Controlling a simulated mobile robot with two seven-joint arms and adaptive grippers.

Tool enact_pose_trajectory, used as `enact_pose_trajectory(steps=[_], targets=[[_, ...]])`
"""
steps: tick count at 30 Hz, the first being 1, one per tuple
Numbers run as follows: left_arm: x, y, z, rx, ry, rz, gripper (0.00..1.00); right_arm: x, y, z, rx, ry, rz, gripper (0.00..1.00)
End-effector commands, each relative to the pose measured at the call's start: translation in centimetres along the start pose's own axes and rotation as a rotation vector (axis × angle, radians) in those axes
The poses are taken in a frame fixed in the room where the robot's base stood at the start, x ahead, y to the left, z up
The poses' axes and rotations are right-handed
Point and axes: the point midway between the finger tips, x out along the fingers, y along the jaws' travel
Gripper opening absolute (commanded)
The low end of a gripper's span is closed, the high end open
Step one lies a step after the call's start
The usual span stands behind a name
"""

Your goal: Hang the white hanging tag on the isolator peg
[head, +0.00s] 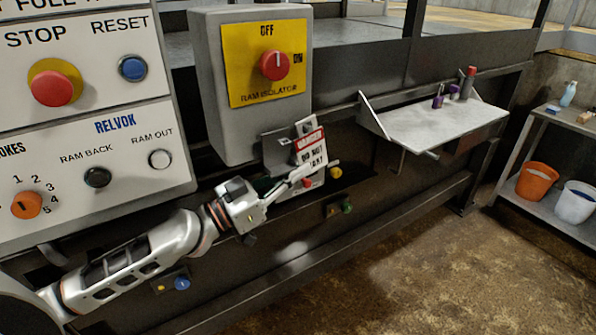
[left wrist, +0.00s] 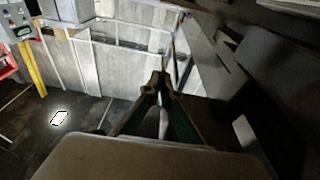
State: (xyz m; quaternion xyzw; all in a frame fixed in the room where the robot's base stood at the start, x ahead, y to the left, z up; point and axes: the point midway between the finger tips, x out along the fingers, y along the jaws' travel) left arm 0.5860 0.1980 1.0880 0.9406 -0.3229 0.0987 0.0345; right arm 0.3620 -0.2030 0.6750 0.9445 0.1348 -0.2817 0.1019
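The white hanging tag (head: 312,150), with a red band and black lettering, is upright and slightly tilted just below the ram isolator box (head: 255,85). It is in front of a grey bracket (head: 276,152). My left gripper (head: 306,172) reaches up from the lower left, its fingers crossing the lower part of the tag. In the left wrist view the fingertips (left wrist: 160,82) meet, with a narrow pale strip between the fingers. The gripper looks shut on the tag. The isolator peg cannot be made out clearly, nor whether the tag is on it. My right gripper is out of view.
A button panel (head: 85,195) stands close on the left, above my left arm. Red and yellow round parts lie beside the fingers. A pale shelf (head: 435,125) with small bottles juts out on the right. A rack (head: 545,205) with buckets stands far right. Floor in front is clear.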

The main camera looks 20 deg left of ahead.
Motion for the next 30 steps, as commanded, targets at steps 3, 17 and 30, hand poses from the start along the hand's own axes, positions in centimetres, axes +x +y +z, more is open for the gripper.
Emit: enact_pose_trajectory(steps=[3,17,30], targets=[[0.0,0.0,0.0,0.0,0.0,0.001,0.0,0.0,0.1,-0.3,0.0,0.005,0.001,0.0],[0.0,0.1,0.0,0.001,0.0,0.001,0.24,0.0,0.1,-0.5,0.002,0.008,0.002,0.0],[-2.0,0.1,0.1,-0.002,0.0,0.001,0.24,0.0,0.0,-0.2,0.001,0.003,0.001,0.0]])
